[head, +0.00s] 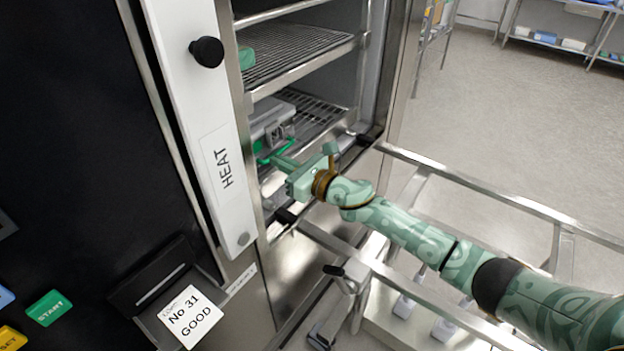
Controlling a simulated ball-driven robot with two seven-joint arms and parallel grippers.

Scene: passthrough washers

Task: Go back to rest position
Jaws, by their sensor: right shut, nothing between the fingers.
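My right arm comes in from the lower right, stretched toward the open washer chamber. My right gripper (283,160) is shut with nothing held, at the chamber opening, close in front of a grey container (270,122) on a wire rack. A green item lies by the fingertips, and I cannot tell whether they touch it. My left gripper is not in view.
The washer chamber has an upper wire shelf (290,50) with a green item (246,58). A white panel marked HEAT (224,168) stands left of the opening. A metal frame trolley (480,190) stands below my right arm. Floor (500,110) is free at the upper right.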

